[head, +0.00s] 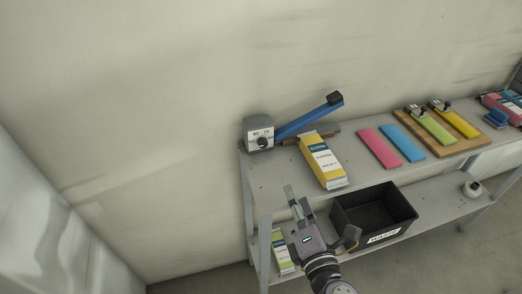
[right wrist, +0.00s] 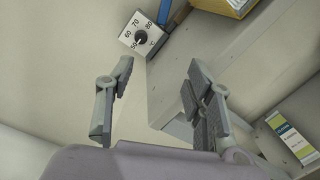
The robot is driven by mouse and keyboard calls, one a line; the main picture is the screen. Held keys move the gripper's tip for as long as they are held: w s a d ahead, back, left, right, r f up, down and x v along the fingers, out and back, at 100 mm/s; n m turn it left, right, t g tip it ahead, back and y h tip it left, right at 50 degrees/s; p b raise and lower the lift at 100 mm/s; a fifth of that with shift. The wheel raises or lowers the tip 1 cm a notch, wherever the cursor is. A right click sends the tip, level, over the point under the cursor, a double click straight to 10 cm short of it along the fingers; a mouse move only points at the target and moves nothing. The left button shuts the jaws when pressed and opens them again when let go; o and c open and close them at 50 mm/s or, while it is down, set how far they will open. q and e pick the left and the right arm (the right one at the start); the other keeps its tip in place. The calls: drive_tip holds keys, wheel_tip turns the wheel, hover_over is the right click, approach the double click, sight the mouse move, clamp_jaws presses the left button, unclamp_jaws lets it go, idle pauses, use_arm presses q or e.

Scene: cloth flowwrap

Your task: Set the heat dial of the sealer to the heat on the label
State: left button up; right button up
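The sealer (head: 259,133) is a grey box with a raised blue arm, at the left end of the bench. Its dark round heat dial (head: 262,142) is on its white front. In the right wrist view the dial (right wrist: 140,38) has marks 50, 60, 70, 80 and °C around it; its exact setting is unclear. A yellow packet (head: 323,163) with a blue and white label lies beside the sealer; the label is too small to read. My right gripper (head: 298,198) is open and empty, in front of the bench and short of the dial. My left gripper is out of view.
The grey bench (head: 272,187) holds pink (head: 379,148) and blue (head: 403,143) slabs and a wooden board (head: 444,148) with green and yellow ones. A black waste bin (head: 374,235) and a green packet (head: 281,252) are on the lower shelf. The wall is close behind.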

drive_tip(key=r+n+y, duration=0.1)
drive_tip(key=n, duration=0.1)
drive_tip(key=p, duration=0.3)
approach(264, 146)
drive_tip(key=shift+t, duration=0.3)
drive_tip(key=x, duration=0.8)
drive_tip(key=shift+w+a+f, duration=0.1)
drive_tip(key=shift+w+a, duration=0.05)
drive_tip(key=shift+w, duration=0.15)
drive_tip(key=shift+c, duration=0.5)
clamp_jaws()
